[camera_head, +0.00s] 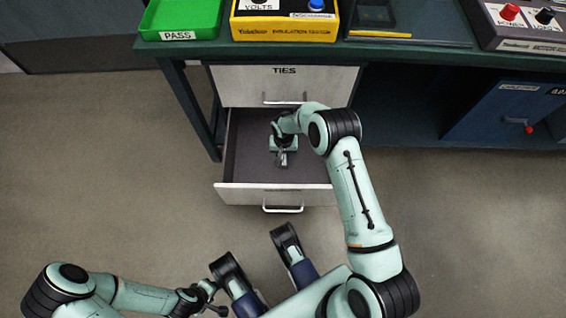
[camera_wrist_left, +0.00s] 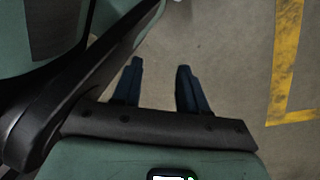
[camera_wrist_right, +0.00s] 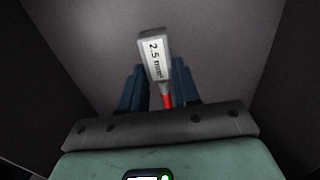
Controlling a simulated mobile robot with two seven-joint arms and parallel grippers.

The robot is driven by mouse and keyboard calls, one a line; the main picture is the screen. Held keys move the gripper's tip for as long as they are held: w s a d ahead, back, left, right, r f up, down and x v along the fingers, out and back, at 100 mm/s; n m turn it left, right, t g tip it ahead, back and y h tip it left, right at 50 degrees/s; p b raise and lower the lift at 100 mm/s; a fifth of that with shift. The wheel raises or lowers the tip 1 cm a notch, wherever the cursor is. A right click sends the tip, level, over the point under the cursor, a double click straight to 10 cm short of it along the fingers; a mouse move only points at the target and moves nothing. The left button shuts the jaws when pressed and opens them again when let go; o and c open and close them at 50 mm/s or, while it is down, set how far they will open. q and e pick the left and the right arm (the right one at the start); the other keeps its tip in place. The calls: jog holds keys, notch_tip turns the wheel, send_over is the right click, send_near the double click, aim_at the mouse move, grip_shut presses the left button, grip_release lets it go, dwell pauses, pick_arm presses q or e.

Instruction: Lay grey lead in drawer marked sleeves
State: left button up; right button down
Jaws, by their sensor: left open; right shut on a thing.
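The lead (camera_wrist_right: 155,58) shows in the right wrist view as a grey block with a white label reading "2.5 mm²" and a short red part below it. My right gripper (camera_wrist_right: 156,88) is shut on it. In the head view my right gripper (camera_head: 283,155) is inside the open lower drawer (camera_head: 238,192), above its dark floor, with the lead small and mostly hidden. I cannot tell whether the lead touches the floor. No marking shows on the open drawer's front. My left gripper (camera_wrist_left: 160,80) is open and empty over the bare floor, away from the drawer.
A shut drawer (camera_head: 240,85) marked TIES is above the open one, under the bench (camera_head: 420,50). On the bench are a green PASS tray (camera_head: 180,18), a yellow box (camera_head: 282,27) and a power unit (camera_head: 520,30). A blue cabinet (camera_head: 500,110) stands right. The floor in front is clear.

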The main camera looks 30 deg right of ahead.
notch_tip(320, 180, down, 8)
jog(key=shift+r+b, duration=0.1)
jog(key=shift+b, duration=0.9)
pick_arm(q)
jog(key=shift+g, duration=0.8)
jog(key=s, duration=0.1)
jog(key=s+f, duration=0.1)
jog(key=s, duration=0.1)
jog(key=s+f, duration=0.1)
jog(key=shift+s+a+f, duration=0.2)
jog(key=shift+s+a, duration=0.05)
jog(key=shift+s, duration=0.15)
pick_arm(e)
jog(key=shift+f, duration=0.2)
jog(key=c, duration=0.8)
grip_release()
jog(key=shift+r, duration=0.1)
jog(key=shift+r, duration=0.35)
pick_arm(q)
jog(key=w+r+t+p, duration=0.2)
jog(key=w+r+p, duration=0.1)
jog(key=w, duration=0.4)
jog(key=shift+d+r, duration=0.45)
pick_arm(e)
notch_tip(320, 180, up, 12)
jog(key=shift+f, duration=0.25)
